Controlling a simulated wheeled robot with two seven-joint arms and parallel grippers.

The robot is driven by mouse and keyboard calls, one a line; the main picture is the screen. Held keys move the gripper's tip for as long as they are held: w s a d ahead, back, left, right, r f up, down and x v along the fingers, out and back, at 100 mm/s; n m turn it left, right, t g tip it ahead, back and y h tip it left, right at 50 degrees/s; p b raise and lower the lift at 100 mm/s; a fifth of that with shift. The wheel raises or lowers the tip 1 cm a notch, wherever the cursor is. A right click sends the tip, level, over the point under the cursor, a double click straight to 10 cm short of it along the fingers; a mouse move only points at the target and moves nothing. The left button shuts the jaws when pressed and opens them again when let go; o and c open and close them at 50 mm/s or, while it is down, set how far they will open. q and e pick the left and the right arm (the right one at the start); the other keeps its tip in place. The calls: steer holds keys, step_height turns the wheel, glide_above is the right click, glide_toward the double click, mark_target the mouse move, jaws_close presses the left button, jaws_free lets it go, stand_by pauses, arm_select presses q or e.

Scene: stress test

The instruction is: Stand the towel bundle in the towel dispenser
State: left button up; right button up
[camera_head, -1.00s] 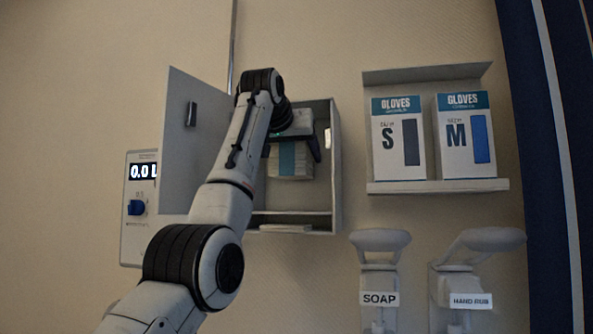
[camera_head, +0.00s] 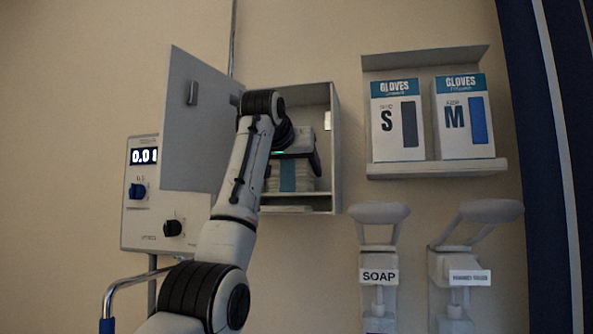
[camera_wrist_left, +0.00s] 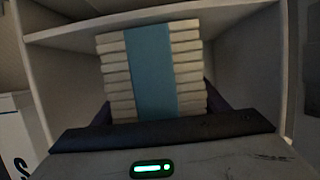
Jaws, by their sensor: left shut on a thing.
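The towel bundle (camera_head: 288,178) is a stack of folded white towels with a blue band. It is upright inside the towel dispenser (camera_head: 335,165), an open grey wall cabinet. My left gripper (camera_head: 295,158) is shut on the bundle, coming from above and in front. In the left wrist view the bundle (camera_wrist_left: 152,70) fills the middle between the dark fingers, and its far end is close to the dispenser's shelf (camera_wrist_left: 85,30). I cannot tell whether it touches the shelf. My arm hides the cabinet's left part. My right gripper is not in view.
The dispenser door (camera_head: 195,130) is swung open to the left, beside my arm. A panel with a display (camera_head: 143,157) is at left. Glove boxes (camera_head: 397,125) sit on a shelf at right. Soap (camera_head: 380,275) and hand-rub (camera_head: 468,277) dispensers are below.

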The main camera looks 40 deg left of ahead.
arm_select(q)
steer(key=o, duration=1.1)
steer(key=shift+o, duration=0.2)
steer(key=shift+r+p, duration=0.25)
steer(key=shift+p, duration=0.05)
steer(key=shift+s+d+b, duration=0.15)
steer(key=shift+s+b, duration=0.2)
steer(key=b+v, duration=0.2)
steer(key=v, duration=0.9)
steer(key=shift+b, duration=0.35)
steer(key=shift+d, duration=0.1)
